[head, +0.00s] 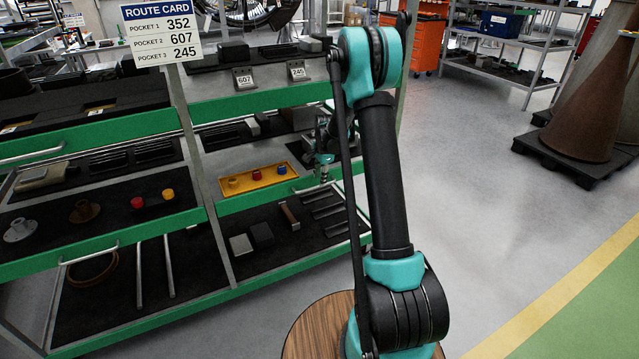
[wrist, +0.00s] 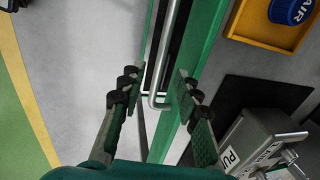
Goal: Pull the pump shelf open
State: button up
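In the wrist view, a silver bar handle (wrist: 167,50) runs along the green front edge (wrist: 208,45) of a shelf. My gripper (wrist: 158,86) is open, with one finger on each side of the handle's near end; I cannot tell whether either finger touches it. A grey metal block (wrist: 250,138) with a label starting "PU" sits on the dark shelf surface at lower right, partly cut off by the frame.
A lower shelf (head: 295,253) holds bars and blocks. The left bay (head: 100,250) has its own green-edged shelves and handles. The grey floor (head: 500,200) right of my arm is clear; brown cones (head: 590,100) stand farther right.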

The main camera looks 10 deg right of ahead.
jog(key=shift+w+a+f, duration=0.1)
jog(key=shift+w+f, duration=0.05)
jog(key=shift+f, duration=0.65)
jog(key=shift+w+f, duration=0.1)
jog(key=shift+f, duration=0.65)
grip_shut()
